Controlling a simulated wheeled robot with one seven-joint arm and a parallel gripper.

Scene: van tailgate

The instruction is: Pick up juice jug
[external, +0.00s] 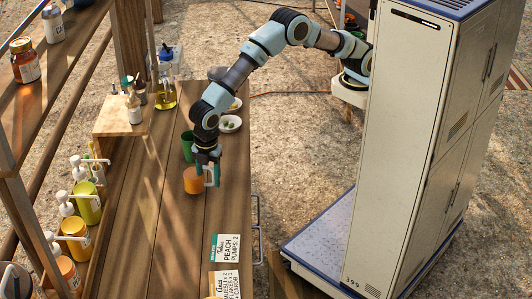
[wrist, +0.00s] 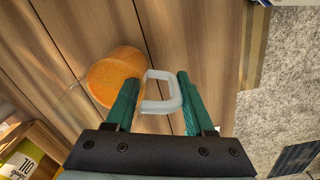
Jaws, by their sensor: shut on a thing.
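The juice jug (external: 193,181) is an orange cylinder with a white handle, over the wooden counter (external: 165,240) in the external view. In the wrist view the jug (wrist: 115,76) lies left of centre, with its white handle (wrist: 172,92) between my two green fingers. My gripper (external: 208,168) points down at the handle side of the jug and is shut on the handle. The wrist view also shows my gripper (wrist: 157,80). I cannot tell whether the jug's base touches the counter.
A green cup (external: 187,146) stands just behind the jug. Small plates (external: 230,124) lie farther back. Pump bottles (external: 88,205) line the left side. Label cards (external: 224,248) lie at the front right. The counter in front of the jug is clear.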

